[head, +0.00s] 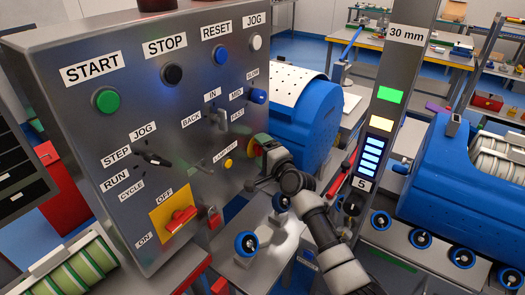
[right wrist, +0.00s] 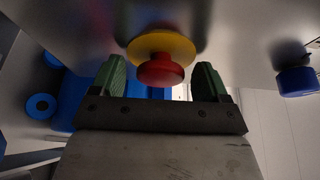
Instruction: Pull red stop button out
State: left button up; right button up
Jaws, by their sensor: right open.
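The red stop button (right wrist: 161,71) is a round mushroom head on a yellow collar (right wrist: 161,45) on the grey control panel (head: 140,120). In the right wrist view it shows between the two green-padded fingers, which stand apart on either side of it. I see no contact between fingers and button. My right gripper (head: 260,160) is open at the panel's right side in the head view, where it and its wrist cover most of the button. How deep the fingers reach around the head cannot be told. My left gripper is not in view.
The panel also carries a green START button (head: 106,100), a black STOP button (head: 172,74), and a red switch (head: 181,220) on a yellow plate. A red padlock (head: 213,216) hangs near the gripper. A grey post (head: 402,60) and a blue drum (head: 305,120) stand to the right.

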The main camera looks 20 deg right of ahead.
jog(key=shift+c, duration=0.2)
jog(key=c, duration=1.2)
jog(key=shift+s+d, duration=0.5)
jog(key=shift+s, duration=0.1)
jog(key=shift+c, duration=0.2)
jog(key=shift+f, duration=0.1)
jog(key=o, duration=1)
jog(key=shift+o, duration=1.4)
jog(key=shift+s+d, duration=0.15)
